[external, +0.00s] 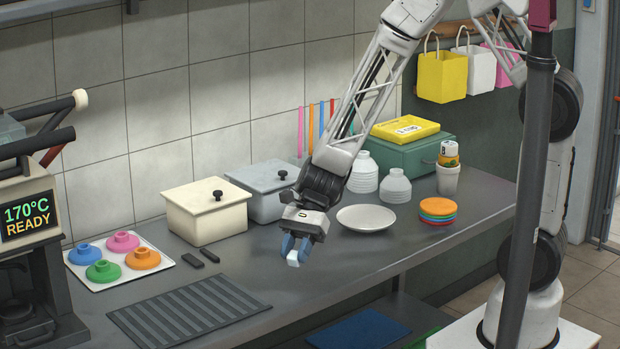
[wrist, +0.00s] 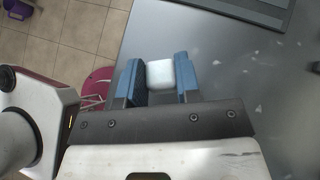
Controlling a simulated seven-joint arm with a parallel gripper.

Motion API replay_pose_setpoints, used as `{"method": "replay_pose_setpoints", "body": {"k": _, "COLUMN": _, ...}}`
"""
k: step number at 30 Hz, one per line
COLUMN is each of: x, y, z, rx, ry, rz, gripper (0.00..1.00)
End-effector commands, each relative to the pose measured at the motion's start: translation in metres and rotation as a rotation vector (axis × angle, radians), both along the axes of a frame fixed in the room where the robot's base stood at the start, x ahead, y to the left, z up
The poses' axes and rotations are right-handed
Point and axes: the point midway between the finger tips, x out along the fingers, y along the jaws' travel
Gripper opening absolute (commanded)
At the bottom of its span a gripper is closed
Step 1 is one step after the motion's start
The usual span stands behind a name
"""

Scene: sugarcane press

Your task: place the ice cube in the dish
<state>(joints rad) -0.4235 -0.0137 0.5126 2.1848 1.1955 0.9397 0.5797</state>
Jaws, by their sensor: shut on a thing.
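A small whitish ice cube (external: 293,258) sits between the blue fingertips of my gripper (external: 295,247). The wrist view shows the ice cube (wrist: 161,74) between the two blue fingers of my gripper (wrist: 160,78), which is shut on it. My gripper is over the front part of the grey counter, and the exact height of the cube above it is hard to tell. A white round dish (external: 366,218) lies on the counter, to the right of and behind my gripper. It looks empty and is not in the wrist view.
A cream lidded box (external: 207,222) and a grey lidded box (external: 266,203) stand behind my gripper. White jars (external: 396,186) and stacked coloured discs (external: 438,210) flank the dish. A ribbed dark mat (external: 188,312) lies at left. The counter's front edge (external: 330,303) is close.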

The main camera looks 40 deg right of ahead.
Motion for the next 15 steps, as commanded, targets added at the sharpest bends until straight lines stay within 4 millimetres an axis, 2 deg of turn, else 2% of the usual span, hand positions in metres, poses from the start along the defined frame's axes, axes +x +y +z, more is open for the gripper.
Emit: {"method": "replay_pose_setpoints", "body": {"k": 15, "x": 0.017, "y": -0.078, "z": 0.0, "rx": -0.272, "ry": -0.174, "rz": 0.267, "gripper": 0.09}}
